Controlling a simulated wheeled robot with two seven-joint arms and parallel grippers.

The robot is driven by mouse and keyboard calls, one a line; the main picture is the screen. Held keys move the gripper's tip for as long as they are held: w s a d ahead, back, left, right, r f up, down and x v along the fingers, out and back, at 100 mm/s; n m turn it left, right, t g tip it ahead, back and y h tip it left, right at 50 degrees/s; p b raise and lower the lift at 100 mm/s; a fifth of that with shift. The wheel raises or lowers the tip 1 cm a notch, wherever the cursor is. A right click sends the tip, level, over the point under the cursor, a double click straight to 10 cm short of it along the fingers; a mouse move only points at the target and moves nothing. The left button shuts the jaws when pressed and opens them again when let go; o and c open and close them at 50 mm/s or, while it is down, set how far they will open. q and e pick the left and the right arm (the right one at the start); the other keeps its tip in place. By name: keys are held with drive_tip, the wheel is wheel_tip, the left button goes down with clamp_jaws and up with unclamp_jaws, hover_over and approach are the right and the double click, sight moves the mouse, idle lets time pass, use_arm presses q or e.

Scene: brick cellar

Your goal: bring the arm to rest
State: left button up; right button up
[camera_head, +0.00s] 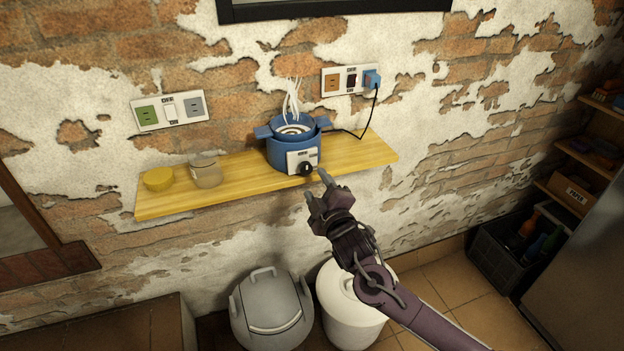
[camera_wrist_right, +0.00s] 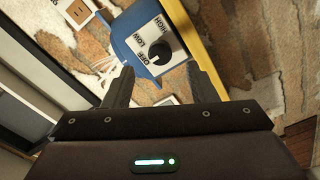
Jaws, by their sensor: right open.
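My right gripper (camera_head: 316,187) is open and empty, in front of the yellow shelf, just below and right of the blue cooker's dial. In the right wrist view its two fingers (camera_wrist_right: 162,84) are spread apart, with the cooker (camera_wrist_right: 128,32) beyond them. The blue cooker (camera_head: 281,153) stands on the shelf, with pale steam-like wisps above it. Its white panel bears a black dial (camera_head: 306,169), which also shows in the right wrist view (camera_wrist_right: 160,53) among the words OFF, LOW and HIGH. I cannot tell any contact with the dial. My left gripper is out of view.
The shelf (camera_head: 236,180) also holds a glass jar (camera_head: 206,172) and a yellow round lid (camera_head: 158,179). A blue plug (camera_head: 372,79) sits in the right wall socket.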

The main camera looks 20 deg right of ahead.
drive_tip(key=shift+s, duration=1.05)
drive_tip(key=s+d+f+m+g+h, duration=0.1)
drive_tip(key=s+d+f+m+g, duration=0.1)
drive_tip(key=f, duration=0.9)
drive_tip(key=s+d+f+m+g+h, duration=0.1)
drive_tip(key=d+f+g, duration=0.2)
drive_tip(key=f, duration=0.8)
drive_tip(key=s+d+f+m+g, duration=0.1)
drive_tip(key=s+f+g, duration=0.1)
drive_tip(key=s+f, duration=0.45)
drive_tip(key=s+d+f+m+g, duration=0.1)
drive_tip(key=s+f, duration=0.3)
drive_tip(key=f, duration=0.6)
drive_tip(key=s+f+m+g, duration=0.2)
drive_tip(key=s+f+g, duration=0.2)
drive_tip(key=s+f, duration=0.95)
drive_tip(key=s+a+f+m+g, duration=0.1)
drive_tip(key=s+a+f+g, duration=0.1)
drive_tip(key=s, duration=1)
drive_tip(key=s+a+f+m+g+y, duration=0.1)
drive_tip(key=s+a+f+m+g, duration=0.1)
drive_tip(key=s, duration=1)
wheel_tip(320, 180, down, 2)
drive_tip(key=shift+a+f+g, duration=0.25)
drive_tip(key=shift+a+g, duration=0.05)
drive_tip(key=shift+g, duration=0.2)
